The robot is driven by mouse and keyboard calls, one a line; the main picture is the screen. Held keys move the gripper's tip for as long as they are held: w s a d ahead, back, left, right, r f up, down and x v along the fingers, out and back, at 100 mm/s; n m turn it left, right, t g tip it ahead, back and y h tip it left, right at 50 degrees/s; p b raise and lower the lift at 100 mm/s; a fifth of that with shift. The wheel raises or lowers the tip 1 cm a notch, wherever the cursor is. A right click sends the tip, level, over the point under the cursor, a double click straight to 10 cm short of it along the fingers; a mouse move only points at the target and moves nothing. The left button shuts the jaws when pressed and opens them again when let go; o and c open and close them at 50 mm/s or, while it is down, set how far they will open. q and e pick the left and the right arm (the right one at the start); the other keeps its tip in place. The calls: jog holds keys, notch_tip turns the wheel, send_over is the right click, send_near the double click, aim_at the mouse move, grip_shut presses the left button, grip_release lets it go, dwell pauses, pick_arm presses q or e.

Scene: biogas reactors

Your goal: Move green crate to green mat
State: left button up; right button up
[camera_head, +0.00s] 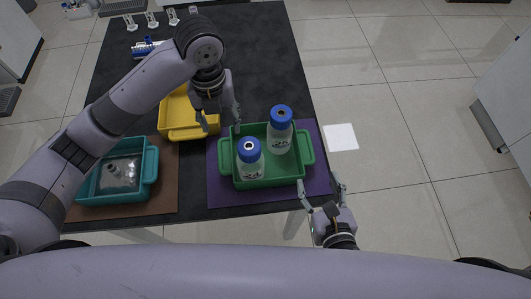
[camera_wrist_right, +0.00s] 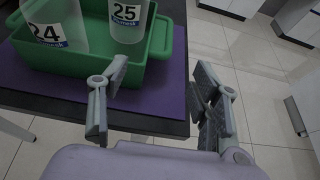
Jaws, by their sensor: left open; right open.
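The green crate (camera_head: 265,182) stands on a purple mat (camera_head: 222,190) at the table's front right. It holds two blue-capped bottles, a front one (camera_head: 250,160) and a taller-looking back one (camera_head: 280,131). In the right wrist view the crate (camera_wrist_right: 88,57) carries bottles labelled 24 and 25. I see no green mat. My left gripper (camera_head: 221,124) is open, pointing down between the yellow crate and the green crate's back left corner. My right gripper (camera_head: 320,184) is open and empty, off the green crate's front right corner, by the table edge. Neither gripper holds the crate.
A yellow crate (camera_head: 185,131) stands behind and left. A teal crate (camera_head: 148,183) with a bottle lying in it sits on a brown mat (camera_head: 160,204) at front left. A blue rack (camera_head: 146,47) and small white items stand at the back. The table's back right is clear.

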aim_at(228, 149)
pick_arm(q)
notch_tip(228, 149, down, 13)
jog(key=shift+r, duration=0.1)
pick_arm(e)
jog(key=x, duration=1.2)
jog(key=shift+w+f, duration=0.1)
jog(key=shift+w, duration=0.25)
pick_arm(q)
jog(key=shift+c, duration=0.3)
pick_arm(e)
jog(key=shift+c, duration=0.3)
pick_arm(q)
jog(key=shift+s+d, duration=0.1)
jog(key=c, duration=1.1)
pick_arm(e)
jog(key=shift+s+a, duration=0.1)
jog(key=c, duration=1.1)
pick_arm(q)
grip_shut()
pick_arm(e)
grip_shut()
pick_arm(q)
jog(key=shift+r, duration=0.1)
pick_arm(e)
jog(key=shift+a, duration=0.1)
pick_arm(q)
jog(key=shift+d, duration=0.1)
